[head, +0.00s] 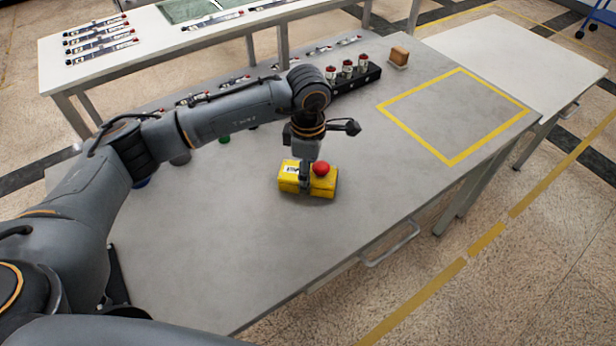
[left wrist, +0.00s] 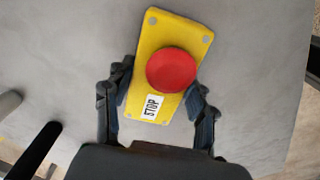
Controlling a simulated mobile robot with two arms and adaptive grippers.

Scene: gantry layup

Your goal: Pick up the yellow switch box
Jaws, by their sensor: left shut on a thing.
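The yellow switch box (head: 294,181) has a red round button on top and a white label. It is on or just above the grey table, near the middle of the head view. In the left wrist view the box (left wrist: 172,35) shows its red button and a label reading STOP. My left gripper (head: 305,182) comes down from above and is shut on the box. In the left wrist view its fingers (left wrist: 158,102) lie on both long sides of the box. I cannot tell whether the box touches the table. My right gripper is not in view.
The grey table (head: 230,260) is clear in front of the box. A yellow taped square (head: 455,112) lies empty at the right. A black rack with red-topped parts (head: 358,75) and a small brown block (head: 399,55) stand along the back edge.

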